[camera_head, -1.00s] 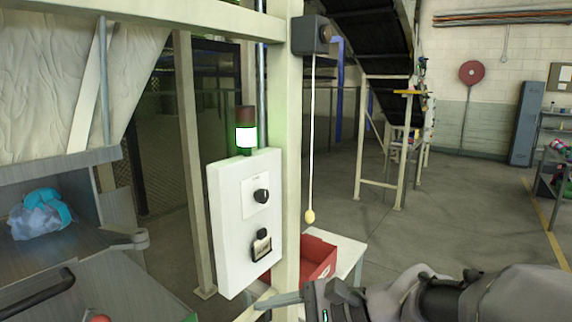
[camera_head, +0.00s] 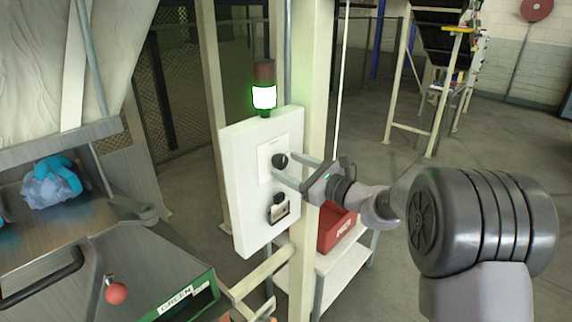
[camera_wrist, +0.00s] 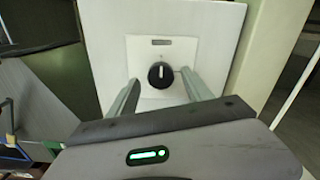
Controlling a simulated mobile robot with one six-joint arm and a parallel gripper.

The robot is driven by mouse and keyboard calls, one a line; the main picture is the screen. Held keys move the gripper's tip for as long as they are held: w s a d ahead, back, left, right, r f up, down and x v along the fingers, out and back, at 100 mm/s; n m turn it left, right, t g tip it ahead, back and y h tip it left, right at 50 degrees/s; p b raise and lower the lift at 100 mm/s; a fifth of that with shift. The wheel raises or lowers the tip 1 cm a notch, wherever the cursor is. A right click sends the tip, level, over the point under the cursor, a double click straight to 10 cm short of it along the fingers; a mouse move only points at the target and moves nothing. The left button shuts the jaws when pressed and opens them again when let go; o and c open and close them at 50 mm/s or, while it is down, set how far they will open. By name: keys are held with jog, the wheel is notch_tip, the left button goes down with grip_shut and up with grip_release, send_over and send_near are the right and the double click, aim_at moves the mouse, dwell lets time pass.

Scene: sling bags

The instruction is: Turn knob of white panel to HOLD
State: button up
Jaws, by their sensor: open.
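The white panel (camera_head: 246,210) is fixed to a cream post, with a lit green lamp (camera_head: 264,96) on top. Its black knob (camera_head: 280,160) is on the upper plate; in the wrist view the knob (camera_wrist: 161,75) shows a white pointer line aimed up toward a small label (camera_wrist: 161,42), too small to read. A second black part with a tag (camera_head: 279,208) sits lower on the panel. My gripper (camera_head: 288,168) is open at the panel. In the wrist view its two fingers stand on either side of the knob, apart from it as far as I can tell.
The cream post (camera_head: 308,110) stands right beside the panel, and a cord (camera_head: 343,80) hangs near it. A red bin (camera_head: 336,228) is on a white stand behind my wrist. A metal chute with a blue bag (camera_head: 52,182) and a red-balled lever (camera_head: 116,293) is at left.

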jog(key=shift+x, duration=0.85)
grip_shut()
